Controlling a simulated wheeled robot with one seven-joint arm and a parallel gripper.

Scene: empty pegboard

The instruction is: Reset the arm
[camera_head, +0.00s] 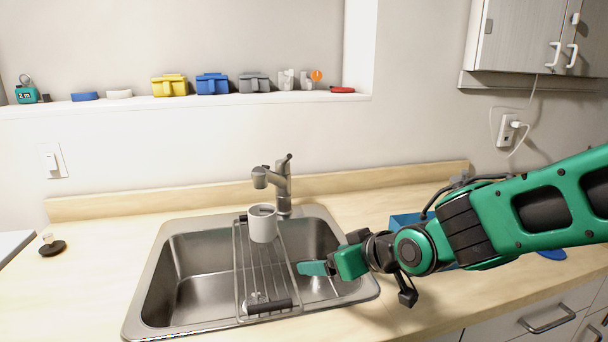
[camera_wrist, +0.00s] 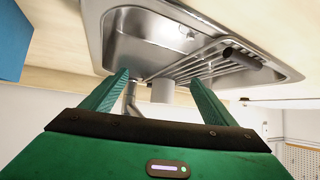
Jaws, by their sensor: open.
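My green arm reaches in from the right in the head view. My gripper (camera_head: 318,268) is over the right part of the sink, pointing left. In the wrist view its two green fingers (camera_wrist: 160,92) stand wide apart with nothing between them held. A white mug (camera_head: 263,224) stands on the wire rack across the sink, left of my gripper and apart from it. In the wrist view the mug (camera_wrist: 163,90) shows beyond the fingers.
A steel sink (camera_head: 190,270) with a wire rack (camera_head: 262,262) is set in the wooden counter. A grey faucet (camera_head: 283,185) stands behind it. A blue box (camera_head: 405,220) is partly hidden behind my arm. Several small items line the shelf above. The counter left of the sink (camera_head: 100,260) is mostly clear.

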